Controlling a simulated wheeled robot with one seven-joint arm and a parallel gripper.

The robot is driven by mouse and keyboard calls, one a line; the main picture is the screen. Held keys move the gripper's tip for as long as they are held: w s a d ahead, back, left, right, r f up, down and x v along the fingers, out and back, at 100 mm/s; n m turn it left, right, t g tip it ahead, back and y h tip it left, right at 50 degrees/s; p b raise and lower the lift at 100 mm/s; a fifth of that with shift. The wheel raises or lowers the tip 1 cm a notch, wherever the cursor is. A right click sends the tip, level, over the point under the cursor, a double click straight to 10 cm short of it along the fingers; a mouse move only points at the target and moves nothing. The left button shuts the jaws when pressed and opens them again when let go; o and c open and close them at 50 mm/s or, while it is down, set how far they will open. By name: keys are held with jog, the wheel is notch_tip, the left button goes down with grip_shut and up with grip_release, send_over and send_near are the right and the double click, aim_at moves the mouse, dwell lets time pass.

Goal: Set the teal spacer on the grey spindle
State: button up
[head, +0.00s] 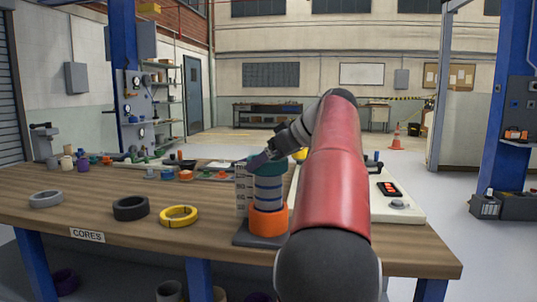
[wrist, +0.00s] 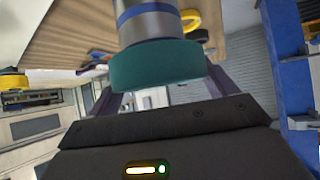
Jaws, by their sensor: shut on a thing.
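The grey spindle (head: 268,190) stands upright on a dark base near the table's front edge, with blue bands around it. An orange ring (head: 268,220) sits around its foot. The teal spacer (head: 265,169) is at the spindle's top, in line with it; how far it is down around the spindle I cannot tell. My gripper (head: 258,161) is shut on the teal spacer, reaching in from the upper right. In the wrist view the teal spacer (wrist: 160,65) is between the fingers, with the banded grey spindle (wrist: 150,22) beyond it. The fingertips are partly hidden.
A grey ring (head: 46,199), a black ring (head: 131,208) and a yellow ring (head: 179,216) lie left of the spindle. A marked scale plate (head: 243,190) stands close beside it. A white panel (head: 402,205) is at the right. Several small parts line the table's back.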

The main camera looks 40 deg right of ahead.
aim_at(268, 196)
jog(key=shift+s+f+b, duration=0.1)
jog(key=shift+f+b, duration=3.5)
jog(key=shift+f, duration=1.1)
jog(key=o, duration=0.9)
jog(key=p+v, duration=0.1)
jog(key=v, duration=0.7)
jog(key=shift+s+r+p, duration=0.1)
jog(key=shift+r+p, duration=0.2)
jog(key=shift+r, duration=0.05)
jog(key=shift+s, duration=0.1)
